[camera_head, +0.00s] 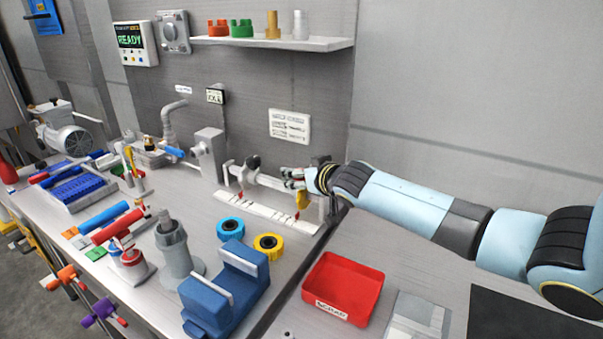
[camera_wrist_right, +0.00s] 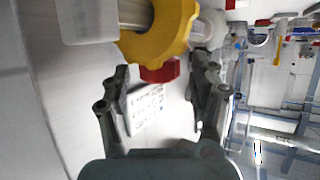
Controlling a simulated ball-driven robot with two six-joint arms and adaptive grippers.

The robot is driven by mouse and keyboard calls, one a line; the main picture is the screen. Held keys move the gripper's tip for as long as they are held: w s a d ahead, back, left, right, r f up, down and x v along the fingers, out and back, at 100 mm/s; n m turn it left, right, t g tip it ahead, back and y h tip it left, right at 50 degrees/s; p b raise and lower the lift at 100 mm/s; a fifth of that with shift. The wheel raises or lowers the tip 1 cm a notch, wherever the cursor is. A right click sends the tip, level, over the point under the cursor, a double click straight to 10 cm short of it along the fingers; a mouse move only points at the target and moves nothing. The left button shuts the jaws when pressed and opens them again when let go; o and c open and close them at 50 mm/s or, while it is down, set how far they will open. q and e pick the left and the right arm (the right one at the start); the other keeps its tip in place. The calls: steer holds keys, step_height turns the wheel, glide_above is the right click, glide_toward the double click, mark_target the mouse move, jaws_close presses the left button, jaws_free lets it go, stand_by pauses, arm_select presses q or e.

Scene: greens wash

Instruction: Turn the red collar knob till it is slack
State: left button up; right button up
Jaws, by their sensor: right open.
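The red collar knob (camera_wrist_right: 160,72) sticks out from a yellow collar (camera_wrist_right: 160,32) around a pale bar. In the head view the yellow collar (camera_head: 302,198) sits at the right end of the horizontal bar (camera_head: 270,182), partly hidden by my right gripper (camera_head: 312,178). In the right wrist view the open fingers of my right gripper (camera_wrist_right: 162,76) lie to either side of the red knob, with visible gaps. I cannot tell whether the knob is fully between the fingertips in depth. My left gripper is not in view.
A white scale strip (camera_head: 265,210) lies under the bar. A red scrap tray (camera_head: 343,288), a blue vise-like block (camera_head: 226,290), and blue (camera_head: 230,229) and yellow (camera_head: 268,246) rings stand nearby. A shelf (camera_head: 270,42) is above.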

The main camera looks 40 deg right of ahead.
steer(key=shift+w, duration=0.1)
steer(key=c, duration=1.2)
steer(key=shift+a+f+m+h+b, duration=0.1)
steer(key=shift+f+m+h+b, duration=0.1)
steer(key=shift+m+h+b, duration=0.4)
steer(key=shift+w+f+m+g+h+b, duration=0.1)
steer(key=shift+m+g+h+b, duration=0.5)
steer(key=shift+m+h+b, duration=0.15)
steer(key=shift+h, duration=0.25)
steer(key=shift+r+m, duration=0.25)
steer(key=o, duration=1.2)
